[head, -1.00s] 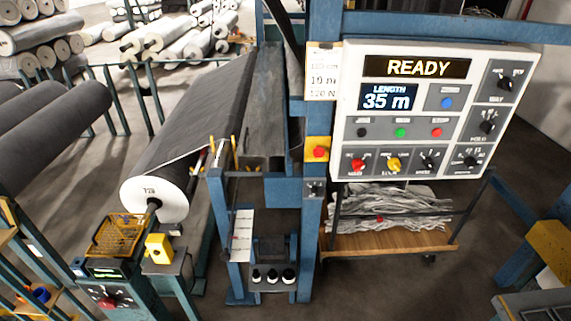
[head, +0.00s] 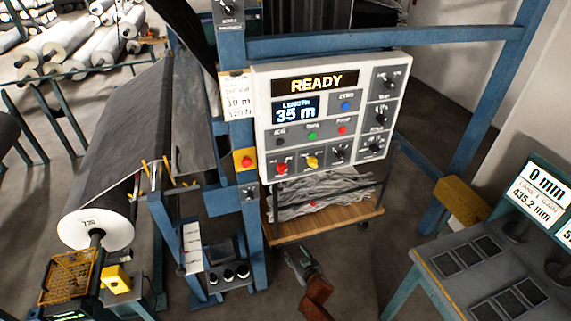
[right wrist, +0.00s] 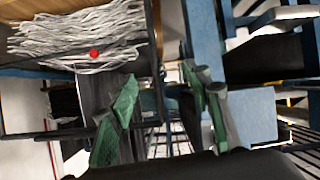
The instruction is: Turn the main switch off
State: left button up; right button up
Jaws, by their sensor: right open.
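The white control panel (head: 333,115) hangs on a blue frame and reads READY and 35 m. A red rotary knob (head: 282,168) sits at its lower left, beside a yellow knob (head: 312,162). Their small labels cannot be read, so I cannot tell for sure which is the main switch. My right gripper (head: 297,258) is open and empty, below the panel in front of the low shelf, apart from the knobs. Its green fingers (right wrist: 165,108) stand apart in the right wrist view, where no panel knob is recognisable. My left gripper is out of view.
A wooden shelf (head: 335,222) with grey scrap lies under the panel. A red button on a yellow box (head: 244,160) is on the blue post left of the panel. A grey table (head: 470,262) stands at the right. A large dark roll (head: 95,222) is at the left.

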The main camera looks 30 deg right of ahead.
jog(key=w+r+t+p, duration=0.1)
jog(key=w+r, duration=0.2)
jog(key=r, duration=0.7)
jog(key=w+r+t+p, duration=0.2)
jog(key=r, duration=0.8)
jog(key=m+t+h+p, duration=0.2)
send_near(284, 172)
jog(key=x, duration=1)
jog(key=shift+d+f+p, duration=0.1)
jog(key=shift+f+p, duration=0.1)
jog(key=shift+p, duration=0.15)
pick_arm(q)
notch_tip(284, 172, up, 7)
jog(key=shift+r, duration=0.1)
pick_arm(e)
jog(key=c, duration=1.2)
jog(key=shift+o, duration=0.2)
